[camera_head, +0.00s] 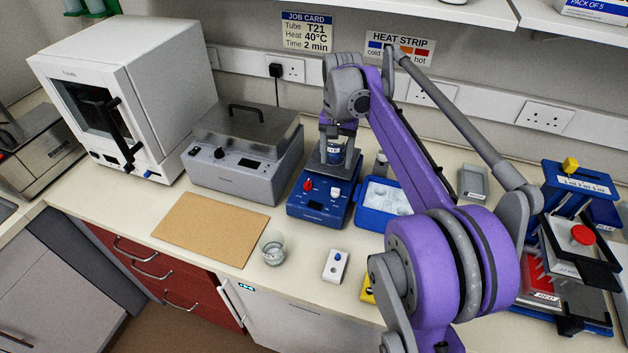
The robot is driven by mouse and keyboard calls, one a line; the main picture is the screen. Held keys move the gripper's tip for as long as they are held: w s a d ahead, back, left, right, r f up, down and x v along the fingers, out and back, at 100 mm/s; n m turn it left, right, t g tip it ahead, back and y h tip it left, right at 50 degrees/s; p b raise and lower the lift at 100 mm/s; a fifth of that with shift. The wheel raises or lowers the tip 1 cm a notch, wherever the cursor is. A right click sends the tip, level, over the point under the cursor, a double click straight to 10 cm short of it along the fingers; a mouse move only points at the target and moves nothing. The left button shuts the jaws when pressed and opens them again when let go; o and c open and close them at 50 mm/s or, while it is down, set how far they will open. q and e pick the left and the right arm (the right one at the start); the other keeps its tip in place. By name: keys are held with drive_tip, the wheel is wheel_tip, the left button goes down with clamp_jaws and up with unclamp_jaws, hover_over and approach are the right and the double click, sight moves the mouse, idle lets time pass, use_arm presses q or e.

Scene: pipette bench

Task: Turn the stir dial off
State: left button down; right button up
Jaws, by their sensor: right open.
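The blue stirrer unit (318,214) stands on the bench at the middle of the view. Its front panel carries a red dial (307,186) at left and a white knob or switch (336,191) at right. Their markings are too small to read, so I cannot tell which is the stir dial or its setting. My left gripper is not in view.
A grey lidded bath (235,170) stands left of the unit, and a blue ice tray (370,216) close at right. A glass beaker (272,249) and a white device with a blue button (335,266) stand in front. A brown board (210,228) lies clear.

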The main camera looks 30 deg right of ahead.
sight(336, 189)
drive_tip(key=f, duration=1)
drive_tip(key=shift+s+d+f, duration=0.1)
drive_tip(key=shift+s+f, duration=0.1)
drive_tip(key=shift+s, duration=0.1)
clamp_jaws()
